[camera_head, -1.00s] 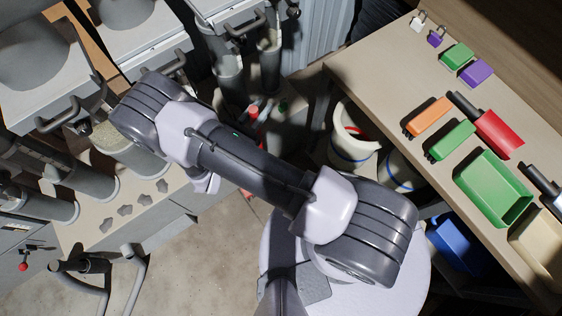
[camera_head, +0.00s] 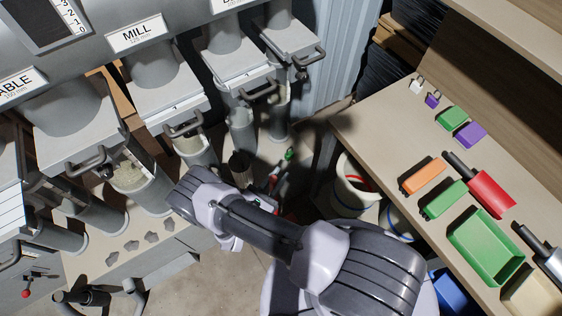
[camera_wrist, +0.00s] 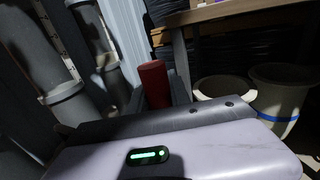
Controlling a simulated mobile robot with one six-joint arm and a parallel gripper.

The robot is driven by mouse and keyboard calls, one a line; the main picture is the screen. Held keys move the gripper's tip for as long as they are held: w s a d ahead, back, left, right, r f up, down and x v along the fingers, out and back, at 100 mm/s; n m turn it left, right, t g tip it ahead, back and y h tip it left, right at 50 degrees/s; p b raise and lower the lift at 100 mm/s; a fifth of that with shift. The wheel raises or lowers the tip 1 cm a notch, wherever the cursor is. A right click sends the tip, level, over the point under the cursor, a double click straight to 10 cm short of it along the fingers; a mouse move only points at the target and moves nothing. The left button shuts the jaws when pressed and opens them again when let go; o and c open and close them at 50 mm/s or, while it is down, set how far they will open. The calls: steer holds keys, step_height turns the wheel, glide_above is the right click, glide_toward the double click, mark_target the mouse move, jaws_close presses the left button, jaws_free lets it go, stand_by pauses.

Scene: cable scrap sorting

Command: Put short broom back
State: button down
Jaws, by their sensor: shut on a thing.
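A red cylindrical end (camera_wrist: 153,84), apparently the handle of the short broom, stands up beyond the wrist housing in the wrist view. My gripper (camera_wrist: 172,92) is shut on it; a grey finger shows just right of the red part, and the wrist housing hides the rest. In the head view my arm covers most of the gripper. A dark, brownish bundle (camera_head: 240,166) shows just past the wrist and may be the bristles; I cannot tell for certain. The broom's storage place cannot be made out.
Several chutes with tubes and handles, one labelled MILL (camera_head: 136,35), line the left and back. A workbench (camera_head: 375,135) at right holds a green bin (camera_head: 487,248), a red scoop (camera_head: 490,193) and small blocks. White buckets (camera_head: 352,195) stand under its edge.

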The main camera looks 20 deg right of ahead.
steer(key=w+d+f+b, duration=0.1)
steer(key=w+f+b, duration=0.1)
steer(key=w, duration=0.3)
steer(key=w+d+f+b, duration=0.2)
steer(key=w, duration=0.3)
steer(key=shift+d+f, duration=0.25)
steer(key=shift+d, duration=0.05)
steer(key=shift+f+b, duration=0.2)
steer(key=shift+b, duration=0.15)
steer(key=c, duration=1.2)
jaws_free()
steer(key=shift+r, duration=0.1)
steer(key=p+v, duration=0.1)
steer(key=v, duration=1.1)
steer(key=shift+p, duration=0.4)
